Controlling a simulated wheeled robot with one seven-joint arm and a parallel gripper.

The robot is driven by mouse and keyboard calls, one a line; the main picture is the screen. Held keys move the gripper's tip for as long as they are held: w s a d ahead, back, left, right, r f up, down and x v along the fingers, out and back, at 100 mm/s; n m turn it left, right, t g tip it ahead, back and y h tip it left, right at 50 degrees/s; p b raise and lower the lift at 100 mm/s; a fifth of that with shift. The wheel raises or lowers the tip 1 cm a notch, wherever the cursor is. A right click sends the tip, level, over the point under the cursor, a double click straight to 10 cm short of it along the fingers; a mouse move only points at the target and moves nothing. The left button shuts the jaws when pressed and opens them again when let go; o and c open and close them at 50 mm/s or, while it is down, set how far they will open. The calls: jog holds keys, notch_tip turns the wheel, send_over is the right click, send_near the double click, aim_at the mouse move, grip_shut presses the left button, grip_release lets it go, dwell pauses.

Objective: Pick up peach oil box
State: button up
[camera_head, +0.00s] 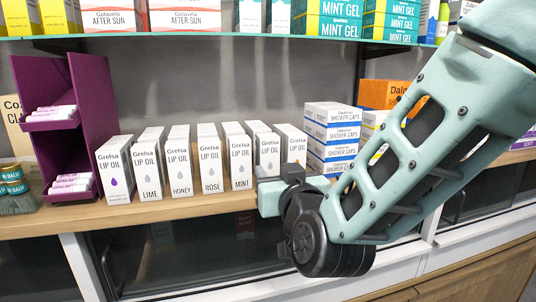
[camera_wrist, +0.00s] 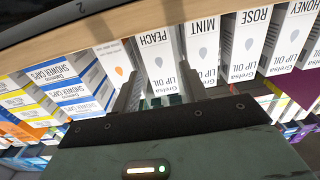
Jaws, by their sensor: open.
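The peach oil box (camera_wrist: 157,45), white with "PEACH" and "LIP OIL" lettering, shows upside down in the wrist view, between the mint box (camera_wrist: 203,35) and a box with an orange drop (camera_wrist: 120,68). In the head view, the peach box (camera_head: 267,148) stands upright on the wooden shelf right of the mint box (camera_head: 241,165); my gripper hides its lower front. My gripper (camera_wrist: 161,82) is open, its fingers lined up with the two sides of the peach box. I cannot tell whether they touch it. The gripper (camera_head: 272,180) is at the shelf's front edge in the head view.
Rows of other lip oil boxes (camera_head: 181,165) stand close on the left. Shower caps boxes (camera_head: 333,135) are stacked on the right. A purple display stand (camera_head: 90,115) is at the far left. A glass shelf (camera_head: 225,36) with goods runs above.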

aim_at(270, 164)
jog(key=p+x, duration=0.2)
jog(key=x, duration=0.1)
jog(key=shift+w, duration=0.15)
jog(key=shift+w+a+f, duration=0.1)
jog(key=shift+w+a, duration=0.05)
jog(key=shift+w, duration=0.25)
jog(key=c, duration=0.6)
jog(key=shift+c, duration=0.2)
